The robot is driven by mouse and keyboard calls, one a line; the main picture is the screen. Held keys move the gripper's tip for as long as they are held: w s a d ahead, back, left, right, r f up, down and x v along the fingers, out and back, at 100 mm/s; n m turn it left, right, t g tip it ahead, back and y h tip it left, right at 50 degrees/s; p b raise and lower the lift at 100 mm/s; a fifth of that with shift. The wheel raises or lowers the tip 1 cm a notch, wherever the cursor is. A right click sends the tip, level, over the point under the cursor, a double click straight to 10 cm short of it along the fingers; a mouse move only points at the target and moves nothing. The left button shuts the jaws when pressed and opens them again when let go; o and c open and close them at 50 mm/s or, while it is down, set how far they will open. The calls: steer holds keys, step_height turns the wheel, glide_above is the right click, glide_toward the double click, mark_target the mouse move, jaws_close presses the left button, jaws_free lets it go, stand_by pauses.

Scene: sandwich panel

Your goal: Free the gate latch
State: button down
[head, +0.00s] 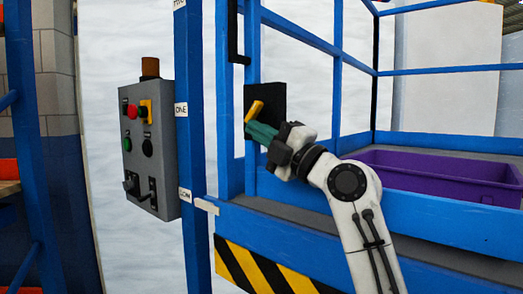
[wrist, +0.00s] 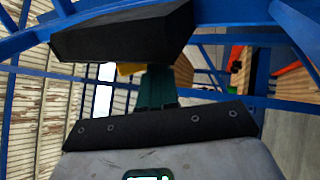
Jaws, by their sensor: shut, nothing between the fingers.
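The gate latch shows as a yellow lever (head: 255,110) on a black plate (head: 272,98), fixed to the blue gate frame. The lever tilts up and to the right in the head view. My gripper (head: 254,128), with green fingers, is shut and empty, its tips just below the lever. I cannot tell whether they touch it. In the wrist view the green fingers (wrist: 156,88) point toward the black plate (wrist: 125,35). A small part of the yellow lever (wrist: 129,69) shows just left of the fingers; the rest is hidden.
A grey control box (head: 148,148) with buttons and an orange beacon hangs on a blue post (head: 190,230) to the left. A purple crate (head: 440,181) stands on the platform behind blue rails at right. A striped yellow and black panel (head: 265,272) is below.

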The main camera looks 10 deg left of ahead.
steer(key=a+b, duration=0.1)
steer(key=b, duration=0.1)
steer(key=w+a+b, duration=0.1)
steer(key=b, duration=0.1)
steer(key=shift+w+a+f+b, duration=0.2)
steer(key=shift+a+f+b, duration=0.05)
steer(key=shift+f+b, duration=0.05)
stand_by(1.5)
steer(key=s+d+p, duration=0.1)
steer(key=s+d, duration=0.2)
steer(key=d, duration=0.3)
steer(key=s+d+f, duration=0.1)
steer(key=s+d, duration=0.3)
steer(key=d, duration=0.3)
steer(key=shift+f+p, duration=0.15)
steer(key=shift+p, duration=0.25)
